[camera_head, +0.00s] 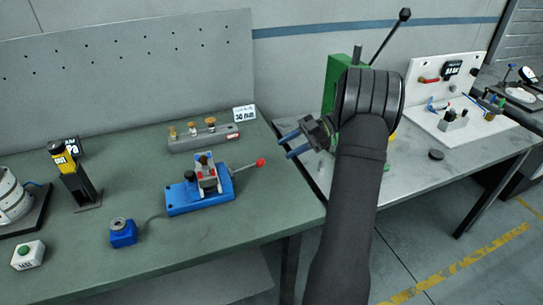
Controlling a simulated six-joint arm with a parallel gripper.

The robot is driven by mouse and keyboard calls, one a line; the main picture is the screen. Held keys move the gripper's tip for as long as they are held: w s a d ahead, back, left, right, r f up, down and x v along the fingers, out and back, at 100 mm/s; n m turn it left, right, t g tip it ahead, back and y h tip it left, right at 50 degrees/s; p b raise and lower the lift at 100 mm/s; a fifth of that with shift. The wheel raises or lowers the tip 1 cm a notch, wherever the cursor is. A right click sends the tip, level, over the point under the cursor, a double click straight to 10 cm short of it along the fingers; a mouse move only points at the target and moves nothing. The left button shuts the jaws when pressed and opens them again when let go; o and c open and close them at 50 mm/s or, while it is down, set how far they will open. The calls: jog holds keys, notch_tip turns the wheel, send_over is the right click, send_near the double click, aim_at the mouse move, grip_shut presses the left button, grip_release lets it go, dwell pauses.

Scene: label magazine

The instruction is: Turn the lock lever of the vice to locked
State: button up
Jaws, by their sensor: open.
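The vice (200,196) is a blue-based fixture with grey and red upper parts on the green bench. A thin lever with a red knob (260,162) sticks out from it to the right and slightly up. I cannot tell from its pose whether it is locked. My gripper (287,146) is open, with two blue fingers pointing left. It is to the right of the red knob, apart from it, and appears empty. My dark arm hides part of the right-hand bench.
A grey block with several brass-topped pieces (203,138) stands behind the vice. A blue box (122,232), a white button box (27,255) and a black-yellow device (73,175) are at left. A green press (333,85) stands behind my arm.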

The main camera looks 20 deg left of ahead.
aim_at(258, 163)
jog(key=v, duration=0.3)
jog(key=shift+w+d+r, duration=0.1)
jog(key=shift+d+r, duration=0.05)
jog(key=x, duration=1.7)
jog(key=shift+f, duration=0.25)
